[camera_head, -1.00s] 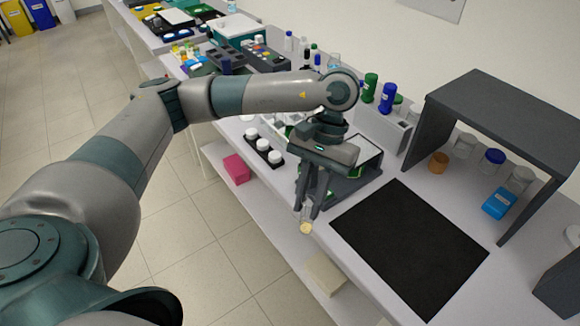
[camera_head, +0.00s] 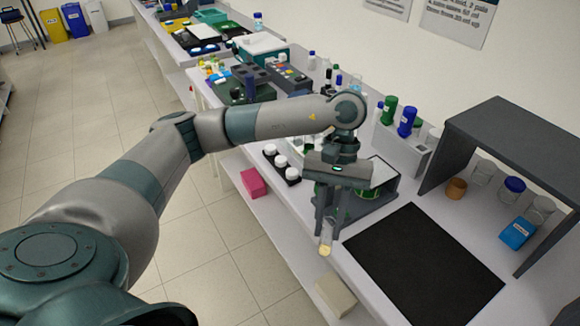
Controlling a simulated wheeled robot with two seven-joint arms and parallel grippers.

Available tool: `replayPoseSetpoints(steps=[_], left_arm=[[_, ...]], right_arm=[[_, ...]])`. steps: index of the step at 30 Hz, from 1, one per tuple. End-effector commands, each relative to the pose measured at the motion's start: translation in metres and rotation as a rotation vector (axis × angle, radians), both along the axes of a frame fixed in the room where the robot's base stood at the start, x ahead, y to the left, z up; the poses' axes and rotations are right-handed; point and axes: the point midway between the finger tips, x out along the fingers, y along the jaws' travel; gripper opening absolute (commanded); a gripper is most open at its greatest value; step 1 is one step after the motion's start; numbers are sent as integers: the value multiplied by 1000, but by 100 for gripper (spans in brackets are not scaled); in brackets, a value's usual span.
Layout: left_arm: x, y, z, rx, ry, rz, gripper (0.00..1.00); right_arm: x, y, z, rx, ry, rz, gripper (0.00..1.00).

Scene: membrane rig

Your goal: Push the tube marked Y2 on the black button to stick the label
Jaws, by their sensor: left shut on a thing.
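My left gripper (camera_head: 330,222) points down at the front edge of the bench and is shut on a clear tube (camera_head: 326,238). The tube is nearly upright, with a pale yellow lower end. I cannot read any mark on it. A dark grey device (camera_head: 383,190) with a light top and some green stands just behind the gripper, which partly hides it. I cannot make out a black button. My right gripper is not in view.
A black mat (camera_head: 425,265) lies on the bench right of the gripper. A grey shelf (camera_head: 520,140) stands behind it, with jars and a blue box (camera_head: 516,233) under it. A rack (camera_head: 403,148) holds green- and blue-capped bottles. White-capped bottles (camera_head: 281,161) stand left of the gripper.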

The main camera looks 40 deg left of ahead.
Motion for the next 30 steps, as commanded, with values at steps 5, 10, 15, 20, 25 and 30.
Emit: replayPoseSetpoints(steps=[5, 10, 15, 20, 25, 30], left_arm=[[5, 8, 6, -21, 18, 389, 5], [12, 24, 15, -43, 22, 793, 5], [19, 49, 27, -70, 16, 1194, 5], [25, 77, 41, -98, 2, 1543, 5], [28, 102, 55, -122, -15, 1819, 5], [30, 117, 63, -133, -25, 1963, 5]], right_arm=[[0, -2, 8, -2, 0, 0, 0], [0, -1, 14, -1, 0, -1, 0], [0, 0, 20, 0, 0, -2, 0], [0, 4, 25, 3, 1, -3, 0], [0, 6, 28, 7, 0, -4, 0], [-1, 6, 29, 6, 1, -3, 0]])
